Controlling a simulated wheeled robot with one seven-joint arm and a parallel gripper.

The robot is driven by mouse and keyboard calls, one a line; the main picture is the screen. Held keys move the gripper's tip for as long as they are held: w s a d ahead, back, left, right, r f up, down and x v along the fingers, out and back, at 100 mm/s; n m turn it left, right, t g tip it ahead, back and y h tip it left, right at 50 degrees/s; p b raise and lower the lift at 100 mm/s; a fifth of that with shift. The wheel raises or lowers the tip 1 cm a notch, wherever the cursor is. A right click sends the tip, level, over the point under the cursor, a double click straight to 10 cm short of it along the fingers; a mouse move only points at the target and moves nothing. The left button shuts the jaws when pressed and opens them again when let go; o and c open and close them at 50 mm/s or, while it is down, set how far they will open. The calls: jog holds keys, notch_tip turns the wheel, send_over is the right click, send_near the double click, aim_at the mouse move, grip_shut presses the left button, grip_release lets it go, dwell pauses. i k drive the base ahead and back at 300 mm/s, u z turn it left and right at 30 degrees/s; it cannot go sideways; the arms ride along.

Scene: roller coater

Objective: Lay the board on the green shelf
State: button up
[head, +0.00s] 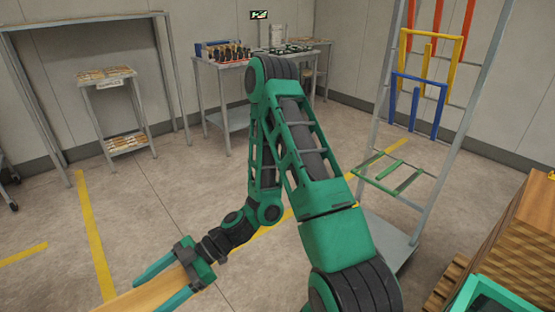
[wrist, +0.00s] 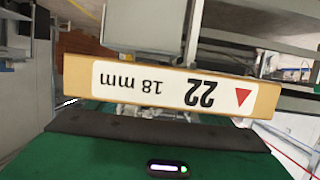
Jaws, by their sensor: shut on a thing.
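My gripper (head: 170,283) is at the lower left in the head view, shut on a light wooden board (head: 142,296). The board runs out of the bottom of that view, so its far end is hidden. In the wrist view the board's end face (wrist: 170,88) shows a white label with "22", "18 mm" and a red triangle, upside down. The green shelf (head: 393,178) is a slatted level low on the grey rack at the right. It looks empty. My gripper and the board are well to the left of it and apart from it.
The rack (head: 456,95) also carries blue, yellow and red frames (head: 418,95) above the green one. A stack of boards (head: 515,235) on a pallet stands at the lower right. A workbench (head: 235,68) with tools stands at the back. The floor left of the rack is clear.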

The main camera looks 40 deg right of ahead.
aim_at(388, 171)
jog(key=u, duration=0.05)
jog(key=i, duration=1.15)
jog(key=z, duration=2.85)
jog(key=i, duration=0.55)
jog(key=z, duration=0.05)
jog(key=k, duration=0.7)
